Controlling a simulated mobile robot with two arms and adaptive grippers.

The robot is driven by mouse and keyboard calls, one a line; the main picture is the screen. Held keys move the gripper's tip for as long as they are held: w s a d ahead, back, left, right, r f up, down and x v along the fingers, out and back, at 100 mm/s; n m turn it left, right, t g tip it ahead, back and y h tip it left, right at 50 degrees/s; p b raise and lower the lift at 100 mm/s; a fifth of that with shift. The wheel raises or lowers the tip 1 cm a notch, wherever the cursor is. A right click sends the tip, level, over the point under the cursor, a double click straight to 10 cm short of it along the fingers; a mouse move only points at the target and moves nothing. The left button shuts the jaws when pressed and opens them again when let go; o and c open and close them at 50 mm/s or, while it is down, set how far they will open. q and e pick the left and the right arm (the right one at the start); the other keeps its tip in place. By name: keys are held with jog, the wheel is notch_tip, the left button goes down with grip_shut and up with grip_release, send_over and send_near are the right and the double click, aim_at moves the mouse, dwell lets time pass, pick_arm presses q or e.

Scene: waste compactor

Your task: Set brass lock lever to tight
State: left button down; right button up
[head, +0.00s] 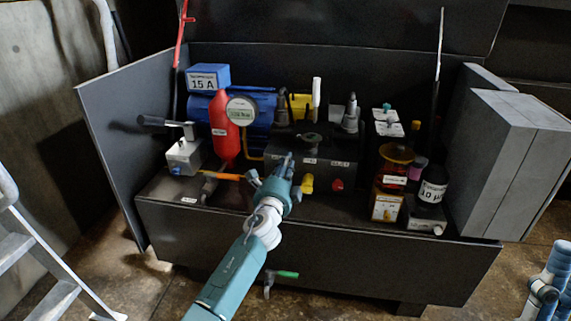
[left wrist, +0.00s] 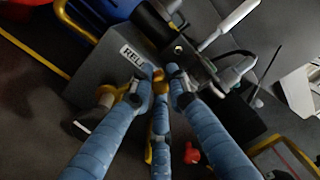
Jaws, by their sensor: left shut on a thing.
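My left gripper (head: 283,165) reaches the front of the dark valve block (head: 310,147). In the left wrist view its blue fingers (left wrist: 160,80) close around a small brass piece, which looks like the brass lock lever (left wrist: 159,115). The fingertips hide part of it, and its exact angle cannot be made out. In the head view the gripper covers the lever. A label starting "REL" (left wrist: 132,56) is on the block beside the fingers. A blue, jointed part of my right arm (head: 545,283) shows at the lower right edge; its jaw state is unclear.
A yellow knob (head: 307,183) and a red knob (head: 337,184) sit right of the gripper. A red cylinder (head: 224,125), a gauge (head: 241,110) and a hand pump (head: 183,155) stand left.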

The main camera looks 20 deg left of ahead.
pick_arm(q)
jog(key=c, duration=1.7)
grip_release()
jog(key=v, duration=1.2)
